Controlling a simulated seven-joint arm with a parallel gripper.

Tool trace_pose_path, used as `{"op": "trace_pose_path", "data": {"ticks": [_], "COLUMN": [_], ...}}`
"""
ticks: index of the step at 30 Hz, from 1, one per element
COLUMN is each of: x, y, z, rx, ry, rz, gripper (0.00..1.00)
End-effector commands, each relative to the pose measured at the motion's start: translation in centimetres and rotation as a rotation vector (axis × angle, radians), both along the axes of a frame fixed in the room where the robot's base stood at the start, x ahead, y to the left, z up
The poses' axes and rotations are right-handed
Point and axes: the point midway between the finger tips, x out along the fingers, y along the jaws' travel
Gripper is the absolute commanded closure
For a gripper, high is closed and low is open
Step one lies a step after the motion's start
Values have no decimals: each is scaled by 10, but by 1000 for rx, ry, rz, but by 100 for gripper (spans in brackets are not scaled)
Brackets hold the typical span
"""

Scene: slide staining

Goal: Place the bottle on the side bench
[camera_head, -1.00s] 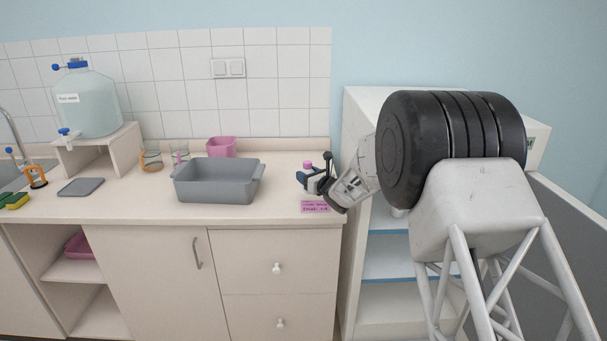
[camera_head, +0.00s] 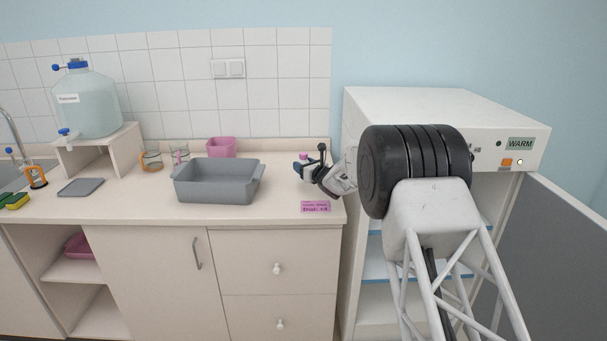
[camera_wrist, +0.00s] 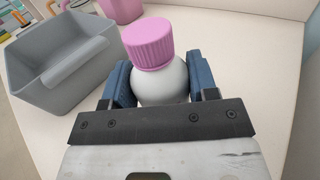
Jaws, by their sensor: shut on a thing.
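The bottle is white with a ribbed pink cap and shows in the wrist view (camera_wrist: 160,82), between the blue fingers of my gripper (camera_wrist: 160,85). My gripper is shut on the bottle's body. In the head view my gripper (camera_head: 306,168) is over the right end of the pale bench (camera_head: 275,210), and only the pink cap of the bottle (camera_head: 304,156) shows clearly above it. The bottle looks upright. Its base is hidden, so I cannot tell whether it touches the bench top.
A grey tub (camera_head: 215,190) stands left of my gripper, with a pink pot (camera_head: 221,147) behind it.

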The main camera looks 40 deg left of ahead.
Motion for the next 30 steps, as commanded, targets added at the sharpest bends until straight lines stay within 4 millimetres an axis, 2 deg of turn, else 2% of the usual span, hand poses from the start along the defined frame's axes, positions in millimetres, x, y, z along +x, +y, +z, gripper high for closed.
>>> {"op": "trace_pose_path", "data": {"ticks": [14, 24, 30], "x": [3, 3, 3], "y": [4, 4, 4], "z": [0, -28, -35], "rx": [0, 0, 1], "ry": [0, 0, 0], "rz": [0, -1, -1], "gripper": [74, 74, 74]}}
